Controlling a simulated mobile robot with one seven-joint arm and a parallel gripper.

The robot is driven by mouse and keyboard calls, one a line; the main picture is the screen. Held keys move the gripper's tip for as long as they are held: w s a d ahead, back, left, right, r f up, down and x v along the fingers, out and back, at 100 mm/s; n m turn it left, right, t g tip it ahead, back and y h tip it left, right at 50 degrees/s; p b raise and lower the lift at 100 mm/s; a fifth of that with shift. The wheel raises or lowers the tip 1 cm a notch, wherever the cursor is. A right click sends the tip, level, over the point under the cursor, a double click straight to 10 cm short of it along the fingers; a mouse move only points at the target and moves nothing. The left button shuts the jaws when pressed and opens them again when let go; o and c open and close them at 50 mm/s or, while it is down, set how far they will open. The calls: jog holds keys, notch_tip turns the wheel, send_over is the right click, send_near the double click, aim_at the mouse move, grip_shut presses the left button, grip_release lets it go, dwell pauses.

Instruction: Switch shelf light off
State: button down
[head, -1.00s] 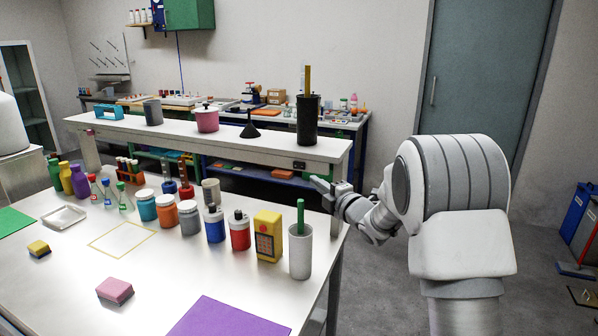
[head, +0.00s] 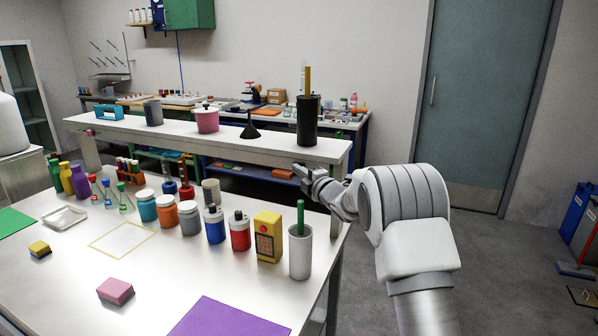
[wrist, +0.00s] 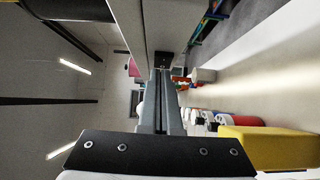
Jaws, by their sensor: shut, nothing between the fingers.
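The raised shelf (head: 270,148) runs along the back of the table. In the earlier head view a small black switch sits on its front edge near the right end; in the head view now my gripper (head: 299,171) covers that place. In the wrist view the black switch (wrist: 163,60) is on the pale shelf edge, right at the tips of my gripper (wrist: 161,74). My gripper is shut with nothing in it. I cannot tell whether the tips touch the switch, nor which way it is set.
Below my gripper stand a white cup with a green stick (head: 300,255), a yellow box (head: 267,236) and several capped bottles. A tall black container (head: 308,122) and a black funnel (head: 250,128) stand on the shelf.

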dwell(0.3)
jog(key=shift+w+f+b, duration=0.15)
jog(key=shift+w+b, duration=0.15)
jog(key=shift+b, duration=0.45)
jog(key=shift+s, duration=0.2)
